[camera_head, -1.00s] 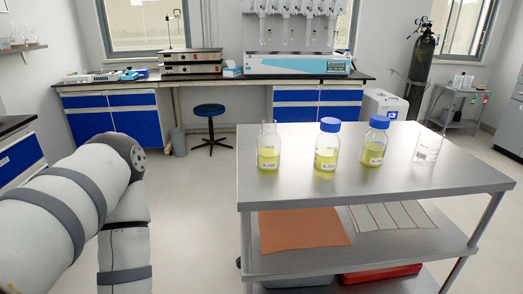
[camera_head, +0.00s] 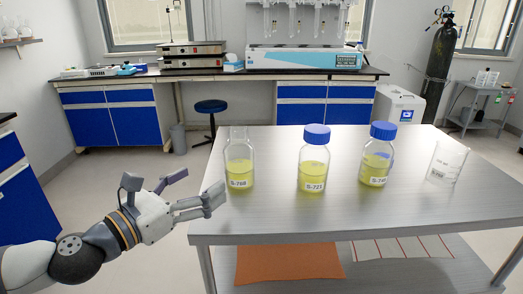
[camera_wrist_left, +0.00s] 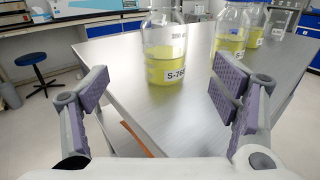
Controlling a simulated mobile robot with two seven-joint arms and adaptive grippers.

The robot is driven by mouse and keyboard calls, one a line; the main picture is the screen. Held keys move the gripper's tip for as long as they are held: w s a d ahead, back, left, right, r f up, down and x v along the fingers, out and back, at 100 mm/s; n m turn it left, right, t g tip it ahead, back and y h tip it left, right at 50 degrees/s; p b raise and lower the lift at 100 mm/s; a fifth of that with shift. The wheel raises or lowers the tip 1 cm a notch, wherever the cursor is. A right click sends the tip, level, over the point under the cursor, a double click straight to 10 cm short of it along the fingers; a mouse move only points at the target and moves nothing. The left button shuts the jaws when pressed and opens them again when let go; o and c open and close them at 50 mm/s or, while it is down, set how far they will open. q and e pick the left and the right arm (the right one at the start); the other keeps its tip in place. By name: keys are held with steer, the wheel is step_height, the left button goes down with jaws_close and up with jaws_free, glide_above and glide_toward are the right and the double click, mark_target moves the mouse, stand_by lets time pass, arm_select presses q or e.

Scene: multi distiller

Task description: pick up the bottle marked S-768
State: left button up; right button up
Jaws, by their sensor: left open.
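The bottle marked S-768 (camera_head: 239,166) stands upright and uncapped at the left edge of the steel cart top (camera_head: 300,212), with yellow liquid in it. In the left wrist view the S-768 bottle (camera_wrist_left: 167,65) stands ahead, between the finger directions; its top is cut off by the frame. My left gripper (camera_head: 196,190) is open and empty, left of the bottle and apart from it. Its spread fingers also show in the left wrist view (camera_wrist_left: 158,95). My right gripper is not in view.
The front of the cart top is clear. A lower shelf holds an orange mat (camera_head: 290,263). A blue stool (camera_head: 210,107) stands behind.

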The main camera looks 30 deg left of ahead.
mark_target(229, 168)
arm_select(q)
steer(key=w, duration=0.3)
steer(key=w+d+b, duration=0.1)
steer(key=w, duration=0.3)
steer(key=w+d+b, duration=0.1)
steer(key=w, duration=0.3)
steer(key=shift+w, duration=0.25)
steer(key=shift+r, duration=0.1)
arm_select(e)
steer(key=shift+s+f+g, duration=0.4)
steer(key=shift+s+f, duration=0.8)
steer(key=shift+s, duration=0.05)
